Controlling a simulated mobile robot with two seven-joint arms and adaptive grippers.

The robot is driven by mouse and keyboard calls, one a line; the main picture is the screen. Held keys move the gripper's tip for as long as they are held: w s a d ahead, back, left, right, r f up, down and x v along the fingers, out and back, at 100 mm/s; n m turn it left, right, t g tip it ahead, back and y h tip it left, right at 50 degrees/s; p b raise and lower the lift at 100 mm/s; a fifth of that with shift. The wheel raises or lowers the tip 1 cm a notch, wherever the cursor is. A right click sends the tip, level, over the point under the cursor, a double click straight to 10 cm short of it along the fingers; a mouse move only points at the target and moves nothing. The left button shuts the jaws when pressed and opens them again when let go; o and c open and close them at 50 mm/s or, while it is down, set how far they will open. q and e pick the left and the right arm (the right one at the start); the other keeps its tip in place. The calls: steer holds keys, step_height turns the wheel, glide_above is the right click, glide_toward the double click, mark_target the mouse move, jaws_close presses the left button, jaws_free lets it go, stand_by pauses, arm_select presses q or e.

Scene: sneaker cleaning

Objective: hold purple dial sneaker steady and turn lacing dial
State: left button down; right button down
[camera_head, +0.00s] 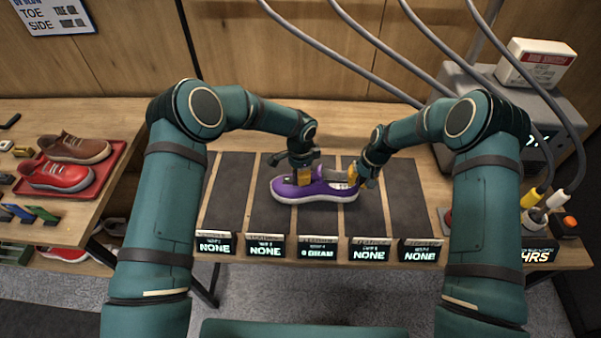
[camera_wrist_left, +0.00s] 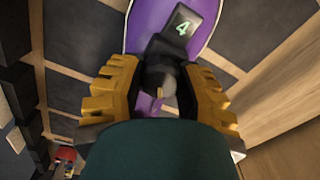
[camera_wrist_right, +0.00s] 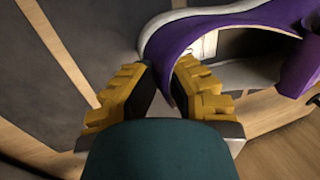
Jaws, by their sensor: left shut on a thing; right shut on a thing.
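The purple sneaker (camera_head: 287,189), with a white sole, lies on the middle dark strip of the bench, toe to the left. It also shows in the left wrist view (camera_wrist_left: 150,22). My left gripper (camera_head: 303,174) comes down from above and is shut on the round grey lacing dial (camera_wrist_left: 160,82) at the top of the shoe. A black tag marked 4 (camera_wrist_left: 181,29) is beside the dial. My right gripper (camera_head: 356,176) is shut on the heel of the sneaker, which shows purple between its fingers in the right wrist view (camera_wrist_right: 190,40). The head view hides the dial.
Several small display signs (camera_head: 317,251) stand along the bench's front edge. The dark strips either side of the sneaker are bare. A grey machine (camera_head: 510,95) with cables stands at the right. A red tray (camera_head: 100,180) with a brown and a red shoe lies on the left table.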

arm_select(q)
steer(key=c, duration=0.5)
jaws_free()
step_height(320, 180, up, 12)
stand_by(0.3)
arm_select(e)
steer(key=c, duration=1)
jaws_free()
steer(key=shift+c, duration=0.2)
